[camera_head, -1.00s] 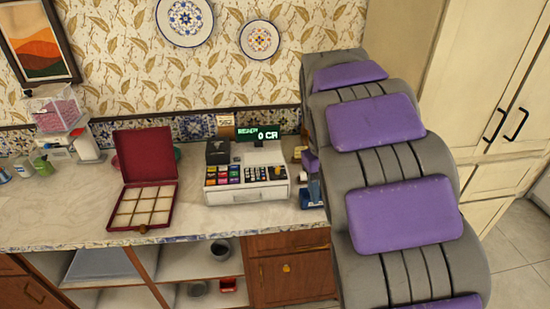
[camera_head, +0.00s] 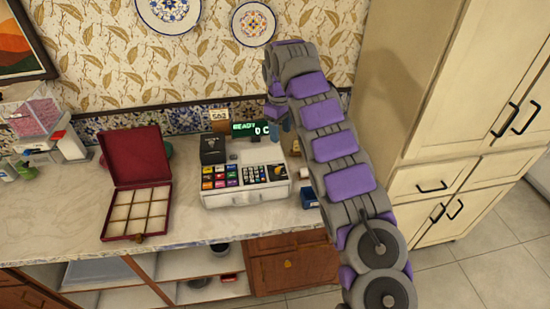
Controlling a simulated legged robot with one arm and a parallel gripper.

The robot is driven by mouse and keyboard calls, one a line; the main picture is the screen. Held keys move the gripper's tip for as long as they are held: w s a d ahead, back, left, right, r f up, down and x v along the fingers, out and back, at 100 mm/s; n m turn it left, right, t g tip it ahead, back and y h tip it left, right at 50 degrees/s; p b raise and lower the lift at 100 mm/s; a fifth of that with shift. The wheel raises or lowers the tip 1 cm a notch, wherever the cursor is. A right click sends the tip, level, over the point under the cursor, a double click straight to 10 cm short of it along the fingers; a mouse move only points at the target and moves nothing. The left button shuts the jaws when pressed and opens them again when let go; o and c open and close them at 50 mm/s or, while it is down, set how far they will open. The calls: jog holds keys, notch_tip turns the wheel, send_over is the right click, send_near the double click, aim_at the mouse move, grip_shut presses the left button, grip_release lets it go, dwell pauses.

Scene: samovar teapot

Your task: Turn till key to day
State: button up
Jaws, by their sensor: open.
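The till (camera_head: 246,180) is a white cash register on the counter, with rows of coloured keys on its left and dark keys on its right. Its green display (camera_head: 250,130) reads "READY" and part of a second line. The till key is too small to make out. My grey and purple arm rises at the right and bends down at its far end. My gripper (camera_head: 275,136) hangs small beside the display, above the back right of the till. It is open, with nothing visible in it, and appears apart from the till.
An open red box (camera_head: 137,190) with a divided tray stands left of the till. A dark box (camera_head: 212,149) and a small sign (camera_head: 219,118) stand at the till's back left. A blue item (camera_head: 310,197) is at its right. The counter's front (camera_head: 185,232) is clear.

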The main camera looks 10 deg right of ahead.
jog(key=w, duration=0.1)
jog(key=b, duration=0.3)
send_near(278, 170)
jog(key=f, duration=0.8)
jog(key=shift+w+f, duration=0.35)
grip_shut()
